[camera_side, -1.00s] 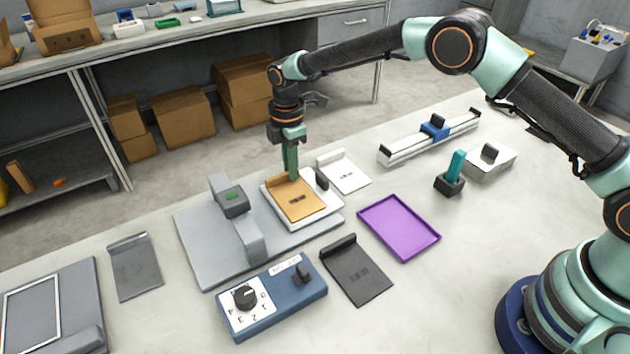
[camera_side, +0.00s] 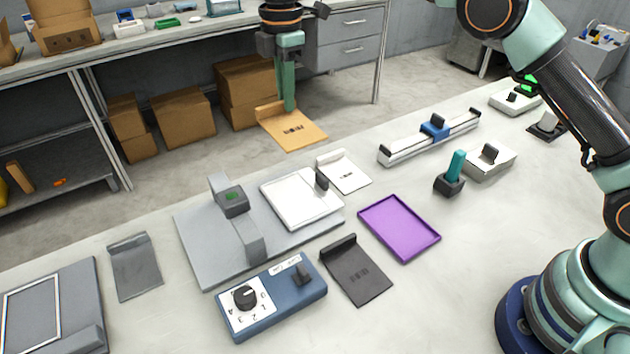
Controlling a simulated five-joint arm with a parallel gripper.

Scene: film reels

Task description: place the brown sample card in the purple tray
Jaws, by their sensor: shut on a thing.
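The brown sample card (camera_side: 292,131) is a flat tan-orange plate with a small dark mark and a raised back edge. My gripper (camera_side: 288,104) is shut on that back edge and holds the card in the air. In the picture the card appears above and behind the white stage plate. The purple tray (camera_side: 399,228) is a shallow, empty rectangle on the table. It lies to the right of and nearer than the card.
A grey stand with a white plate (camera_side: 296,196) is left of the tray. A white card (camera_side: 344,172), dark card (camera_side: 356,270), blue dial box (camera_side: 271,297), teal-handled lever (camera_side: 453,173) and slider rail (camera_side: 430,136) surround the tray.

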